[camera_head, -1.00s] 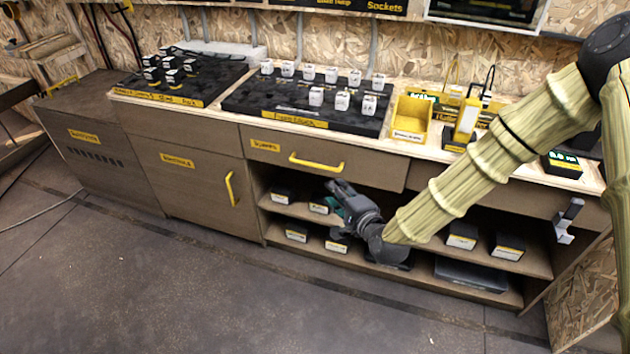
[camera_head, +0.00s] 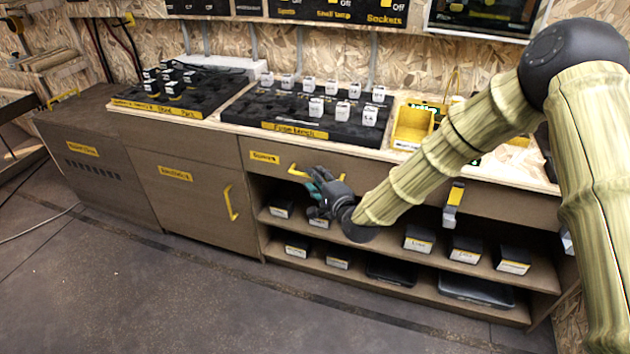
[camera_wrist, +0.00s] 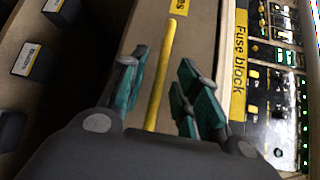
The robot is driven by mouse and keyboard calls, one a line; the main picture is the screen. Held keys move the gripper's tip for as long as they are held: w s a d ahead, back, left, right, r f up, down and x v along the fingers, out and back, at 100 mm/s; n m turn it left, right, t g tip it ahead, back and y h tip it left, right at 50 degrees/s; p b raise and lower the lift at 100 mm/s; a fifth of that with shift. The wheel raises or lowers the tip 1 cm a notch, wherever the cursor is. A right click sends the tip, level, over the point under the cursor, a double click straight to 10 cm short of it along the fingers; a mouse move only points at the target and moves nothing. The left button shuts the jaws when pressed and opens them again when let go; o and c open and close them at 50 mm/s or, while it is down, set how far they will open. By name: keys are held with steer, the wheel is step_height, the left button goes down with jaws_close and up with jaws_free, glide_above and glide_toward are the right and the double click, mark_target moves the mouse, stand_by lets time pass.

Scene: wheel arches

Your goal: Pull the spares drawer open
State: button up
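The spares drawer (camera_head: 258,145) is shut, its front flush below the worktop, with a yellow label at its left. Its yellow bar handle (camera_head: 296,171) is partly hidden behind my gripper (camera_head: 318,190) in the head view. In the wrist view the handle (camera_wrist: 163,75) runs lengthwise between the two teal-padded fingers of my gripper (camera_wrist: 160,90). The fingers are spread apart with gaps on both sides of the handle. I cannot tell how far the fingertips are from the drawer front.
Open shelves with several black boxes (camera_head: 417,238) lie below the drawer. A fuse block board (camera_head: 290,125) sits on the worktop above. A cupboard with a yellow handle (camera_head: 230,203) stands to the left. The floor (camera_head: 230,300) in front is clear.

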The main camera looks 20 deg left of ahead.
steer(key=shift+w+a+f, duration=0.1)
steer(key=shift+w+a, duration=0.2)
steer(key=shift+a, duration=0.05)
jaws_close()
